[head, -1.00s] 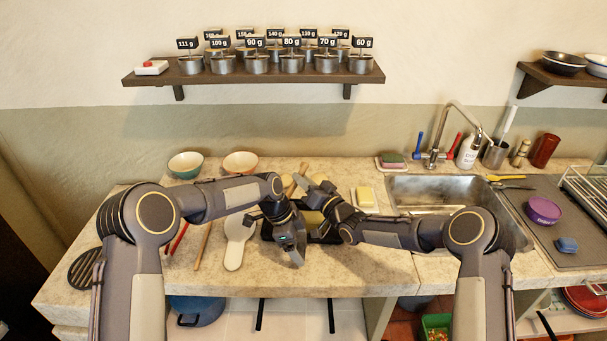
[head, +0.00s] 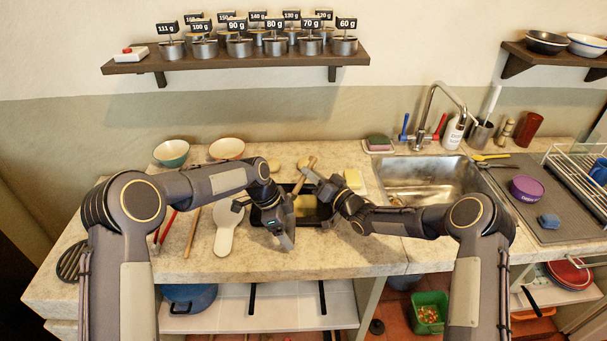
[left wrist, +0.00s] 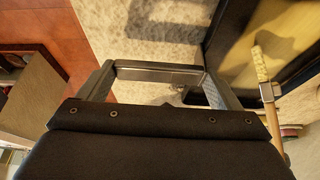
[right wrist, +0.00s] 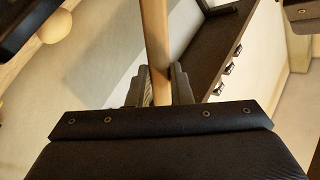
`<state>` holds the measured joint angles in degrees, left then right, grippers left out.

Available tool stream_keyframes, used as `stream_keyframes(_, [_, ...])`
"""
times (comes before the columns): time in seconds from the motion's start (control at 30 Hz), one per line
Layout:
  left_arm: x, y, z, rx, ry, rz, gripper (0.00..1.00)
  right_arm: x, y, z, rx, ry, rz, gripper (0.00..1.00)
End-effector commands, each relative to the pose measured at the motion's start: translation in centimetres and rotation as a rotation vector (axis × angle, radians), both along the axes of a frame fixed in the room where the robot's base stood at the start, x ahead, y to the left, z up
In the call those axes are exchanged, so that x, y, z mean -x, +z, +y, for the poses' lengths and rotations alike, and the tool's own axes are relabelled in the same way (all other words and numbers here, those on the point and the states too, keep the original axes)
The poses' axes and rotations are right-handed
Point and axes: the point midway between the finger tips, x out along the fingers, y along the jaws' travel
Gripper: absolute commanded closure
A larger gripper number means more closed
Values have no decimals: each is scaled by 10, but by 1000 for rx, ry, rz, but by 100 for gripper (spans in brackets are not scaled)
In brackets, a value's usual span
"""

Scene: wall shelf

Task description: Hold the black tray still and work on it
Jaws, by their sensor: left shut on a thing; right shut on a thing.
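The black tray (head: 324,215) lies on the stone counter with a flat yellow layer (head: 305,204) inside. It also shows in the left wrist view (left wrist: 222,35), with its yellow layer (left wrist: 285,45). My right gripper (head: 314,178) is above the tray's back right, shut on a wooden brush handle (right wrist: 155,40). The brush's pale bristle head (left wrist: 260,65) shows over the yellow layer in the left wrist view; whether it touches is unclear.
A white spoon-shaped rest (head: 228,230) and a rolling stick (head: 192,232) lie left of the tray. Two bowls (head: 171,153) stand behind. A yellow block (head: 353,179) and the sink (head: 425,180) are to the right. Weights (head: 240,46) line the wall shelf.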

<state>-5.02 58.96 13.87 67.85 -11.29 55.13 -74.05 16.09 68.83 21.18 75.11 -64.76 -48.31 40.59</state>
Motion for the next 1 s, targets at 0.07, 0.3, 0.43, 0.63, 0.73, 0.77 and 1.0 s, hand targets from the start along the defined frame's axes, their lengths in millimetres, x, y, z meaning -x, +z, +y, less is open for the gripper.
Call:
stream_keyframes(0.07, [0,0,0,-1,0,0,56,0,-1,-9,2,-3,1,100])
stream_keyframes(0.3, [0,0,0,-1,0,0,56,1,-1,-31,3,-3,1,100])
stream_keyframes(0.43, [0,0,0,-1,0,0,56,2,-1,-42,2,-3,2,100])
stream_keyframes(0.63, [0,0,0,-1,0,0,56,3,-1,-60,2,-3,1,100])
stream_keyframes(0.73, [0,0,0,-1,0,0,56,4,-1,-69,3,-4,1,100])
stream_keyframes(0.77, [0,0,0,-1,0,0,56,4,-1,-72,2,-3,1,100])
stream_keyframes(1.0, [0,0,0,-1,0,0,56,5,-1,-94,4,-2,0,100])
